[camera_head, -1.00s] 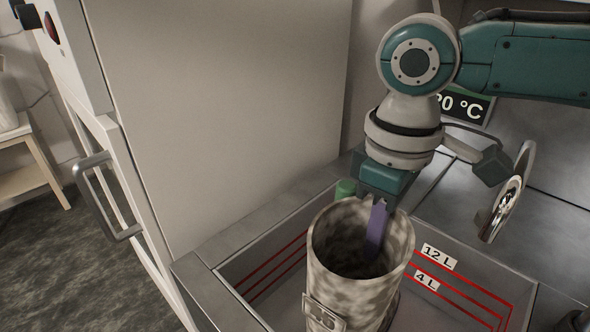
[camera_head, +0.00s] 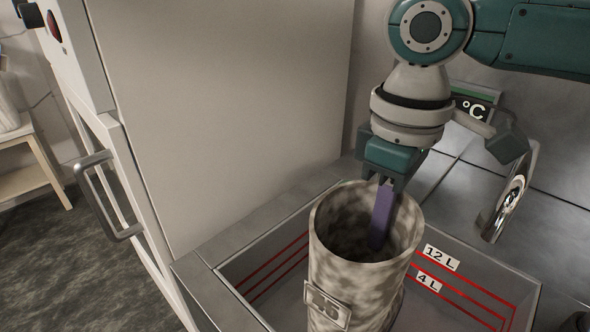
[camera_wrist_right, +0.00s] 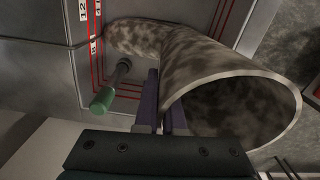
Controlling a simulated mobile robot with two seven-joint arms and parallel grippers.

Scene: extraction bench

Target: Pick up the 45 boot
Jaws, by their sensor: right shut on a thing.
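The 45 boot (camera_head: 345,275) is a mottled grey-beige boot with a wide open top and a number plate (camera_head: 327,305) on its shaft; the plate's digits are hard to read. It is upright in or just above the sunken basin; I cannot tell if it touches the bottom. My right gripper (camera_head: 383,225) points down at the boot's rim, with one purple finger inside the opening. In the right wrist view the boot (camera_wrist_right: 205,60) lies between the purple fingers (camera_wrist_right: 160,105), which are shut on its wall. My left gripper is not in view.
The basin (camera_head: 470,285) has red level lines marked 12 L and 4 L. A green-handled tool (camera_wrist_right: 103,100) shows beside the boot in the wrist view.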

